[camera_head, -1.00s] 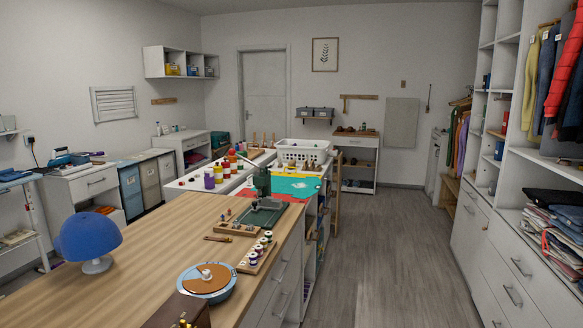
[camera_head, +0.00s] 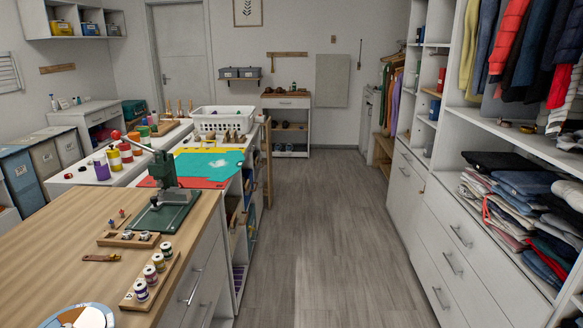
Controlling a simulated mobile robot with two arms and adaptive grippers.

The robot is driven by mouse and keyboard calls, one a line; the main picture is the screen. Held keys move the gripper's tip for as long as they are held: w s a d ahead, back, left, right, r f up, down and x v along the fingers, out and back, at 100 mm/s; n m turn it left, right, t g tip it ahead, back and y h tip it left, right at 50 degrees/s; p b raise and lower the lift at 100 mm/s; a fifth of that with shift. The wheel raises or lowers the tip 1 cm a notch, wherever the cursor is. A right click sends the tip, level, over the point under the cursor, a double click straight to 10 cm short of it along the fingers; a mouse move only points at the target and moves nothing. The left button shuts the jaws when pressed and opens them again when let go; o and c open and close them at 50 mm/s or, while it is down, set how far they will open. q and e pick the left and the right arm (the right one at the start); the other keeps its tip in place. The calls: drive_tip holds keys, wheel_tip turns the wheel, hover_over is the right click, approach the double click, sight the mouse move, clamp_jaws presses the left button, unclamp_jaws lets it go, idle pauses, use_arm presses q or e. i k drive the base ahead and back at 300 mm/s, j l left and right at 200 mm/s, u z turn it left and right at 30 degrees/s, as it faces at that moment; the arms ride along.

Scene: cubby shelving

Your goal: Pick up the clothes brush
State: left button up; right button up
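I cannot clearly make out the clothes brush. A small brown item (camera_head: 101,257) lies flat on the wooden worktop (camera_head: 50,263) at the left; I cannot tell what it is. Small brown objects (camera_head: 283,90) stand on top of the white cabinet (camera_head: 286,103) by the far wall, too small to identify. A small dark item (camera_head: 503,124) lies on the shelf under the hanging clothes at the right, also unclear. Neither of my grippers is in view.
The worktop holds a green press (camera_head: 165,195), a wooden rack of spools (camera_head: 150,281) and a blue-rimmed round tray (camera_head: 65,316). A white basket (camera_head: 222,121) stands farther back. Tall shelving with folded clothes (camera_head: 525,205) lines the right. The grey floor (camera_head: 325,220) between is clear.

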sight(211, 136)
drive_tip(key=i, duration=3.55)
drive_tip(key=i+l+u, duration=0.15)
drive_tip(key=i+u, duration=0.15)
drive_tip(key=i, duration=0.3)
drive_tip(key=i+l+u, duration=0.35)
drive_tip(key=i, duration=0.2)
drive_tip(key=i+l+u, duration=0.3)
drive_tip(key=i, duration=0.25)
